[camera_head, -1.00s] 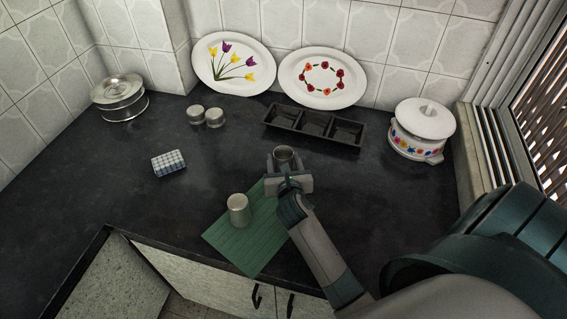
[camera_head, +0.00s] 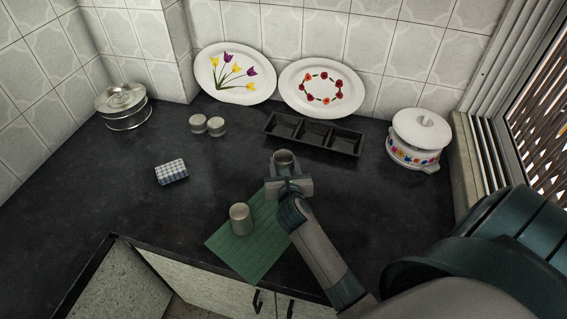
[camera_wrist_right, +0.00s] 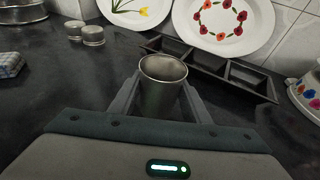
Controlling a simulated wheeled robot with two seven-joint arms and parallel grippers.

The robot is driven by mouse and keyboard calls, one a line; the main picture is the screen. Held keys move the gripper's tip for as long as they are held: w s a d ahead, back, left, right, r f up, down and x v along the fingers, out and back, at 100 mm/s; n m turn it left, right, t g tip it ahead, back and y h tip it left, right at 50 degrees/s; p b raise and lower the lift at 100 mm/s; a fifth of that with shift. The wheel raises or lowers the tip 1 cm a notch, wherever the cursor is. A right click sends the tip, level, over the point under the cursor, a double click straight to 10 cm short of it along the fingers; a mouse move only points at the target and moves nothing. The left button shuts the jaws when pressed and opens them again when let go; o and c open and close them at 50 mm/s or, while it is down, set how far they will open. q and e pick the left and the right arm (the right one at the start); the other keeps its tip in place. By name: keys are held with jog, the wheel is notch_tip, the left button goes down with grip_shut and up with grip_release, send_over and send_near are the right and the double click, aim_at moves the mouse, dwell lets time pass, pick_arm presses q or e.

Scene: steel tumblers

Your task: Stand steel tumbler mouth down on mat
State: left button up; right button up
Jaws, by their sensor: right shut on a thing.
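A steel tumbler (camera_head: 284,158) is held in my right gripper (camera_head: 285,172), mouth up, just past the far corner of the green mat. In the right wrist view the tumbler (camera_wrist_right: 162,83) shows its open rim, and the gripper's fingers (camera_wrist_right: 160,98) close on its two sides. Whether its base touches the counter is hidden. A second steel tumbler (camera_head: 240,219) stands mouth down on the green mat (camera_head: 254,255). My left gripper is not in view.
A black three-part tray (camera_head: 313,134) lies beyond the held tumbler. Two small jars (camera_head: 207,125), a checked cloth block (camera_head: 171,172), a lidded pot (camera_head: 418,138) and a round steel container (camera_head: 123,107) stand around. Two plates (camera_head: 236,73) lean on the wall.

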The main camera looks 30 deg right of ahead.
aim_at(288, 154)
jog(key=r+p, duration=0.1)
jog(key=s+r+p, duration=0.2)
jog(key=p, duration=0.1)
jog(key=shift+d+r, duration=0.2)
jog(key=shift+d, duration=0.15)
jog(key=s+d+r+p, duration=0.1)
jog(key=s+p, duration=0.1)
jog(key=s+r+p, duration=0.2)
jog(key=s, duration=0.1)
jog(key=s+d+r+p, duration=0.1)
jog(key=s+p, duration=0.1)
jog(key=shift+s+d+r, duration=0.15)
jog(key=shift+s+d, duration=0.15)
jog(key=shift+s, duration=0.1)
pick_arm(q)
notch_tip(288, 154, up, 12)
jog(key=shift+p, duration=0.35)
pick_arm(e)
jog(key=shift+s+d+r, duration=0.25)
jog(key=shift+s+r, duration=0.1)
jog(key=shift+s, duration=0.3)
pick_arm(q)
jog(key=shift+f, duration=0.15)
pick_arm(e)
jog(key=shift+w, duration=0.1)
